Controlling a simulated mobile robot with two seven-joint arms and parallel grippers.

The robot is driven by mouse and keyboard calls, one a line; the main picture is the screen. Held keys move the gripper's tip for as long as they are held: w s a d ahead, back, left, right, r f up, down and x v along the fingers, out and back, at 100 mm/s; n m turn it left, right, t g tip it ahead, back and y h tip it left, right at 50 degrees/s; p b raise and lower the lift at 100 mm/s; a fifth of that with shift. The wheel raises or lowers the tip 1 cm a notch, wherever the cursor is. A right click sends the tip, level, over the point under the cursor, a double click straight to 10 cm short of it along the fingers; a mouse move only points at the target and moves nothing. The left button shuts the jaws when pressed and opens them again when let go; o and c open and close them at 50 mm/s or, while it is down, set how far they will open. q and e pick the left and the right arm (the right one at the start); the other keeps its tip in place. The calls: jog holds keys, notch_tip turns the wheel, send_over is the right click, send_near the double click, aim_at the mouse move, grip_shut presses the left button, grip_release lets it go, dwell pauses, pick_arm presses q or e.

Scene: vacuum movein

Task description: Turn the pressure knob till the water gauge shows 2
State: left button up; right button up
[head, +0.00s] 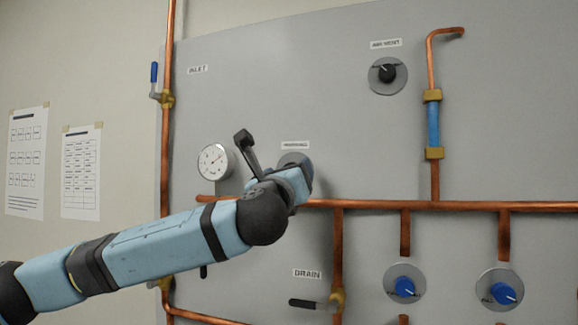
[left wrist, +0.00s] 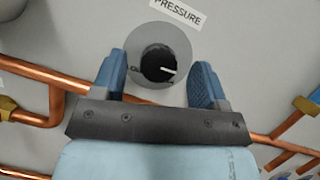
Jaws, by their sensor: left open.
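The pressure knob (left wrist: 158,64) is black with a white pointer line on a round grey plate, under a "PRESSURE" label (left wrist: 177,12) in the left wrist view. Its pointer aims to the right. My left gripper (left wrist: 160,82) is open, with one blue finger on each side of the knob, apart from it in the picture. In the head view my left gripper (head: 300,178) covers most of the knob's plate (head: 292,159). The round white water gauge (head: 213,162) is left of the gripper; its reading is too small to tell. My right gripper is not in view.
Copper pipes run below and left of the knob on the grey panel (head: 300,80). Another black knob (head: 387,73) is at the upper right. Two blue knobs (head: 404,286) (head: 503,293) and a drain lever (head: 305,303) are lower down.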

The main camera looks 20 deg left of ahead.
pick_arm(q)
jog(key=shift+w+r, duration=0.1)
jog(key=shift+w, duration=0.25)
jog(key=c, duration=0.9)
